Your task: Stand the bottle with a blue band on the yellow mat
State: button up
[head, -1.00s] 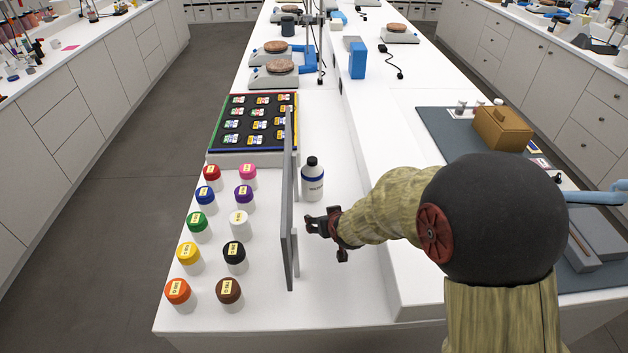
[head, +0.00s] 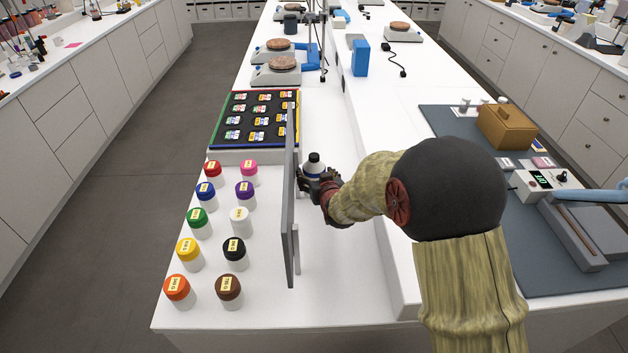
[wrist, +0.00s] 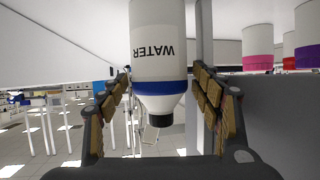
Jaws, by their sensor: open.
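The bottle with a blue band (head: 314,167) is white with a dark cap and stands on the white bench, right of the grey upright panel. In the wrist view the bottle (wrist: 158,45) appears upside down, with the word WATER, a blue band and a black cap. My gripper (head: 316,186) is at the bottle in the head view and hides its lower part. In the wrist view my gripper (wrist: 160,82) is open, one finger on each side of the bottle. A gap shows on the left; contact on the right is unclear. I cannot see a yellow mat.
The grey panel (head: 290,200) stands close to the left of my gripper. A raised white ledge (head: 385,240) runs along the right.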

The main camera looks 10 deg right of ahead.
jog(key=shift+w+f, duration=0.2)
jog(key=shift+w, duration=0.35)
jog(key=shift+c, duration=0.3)
jog(key=c, duration=1)
jog(key=shift+r, duration=0.1)
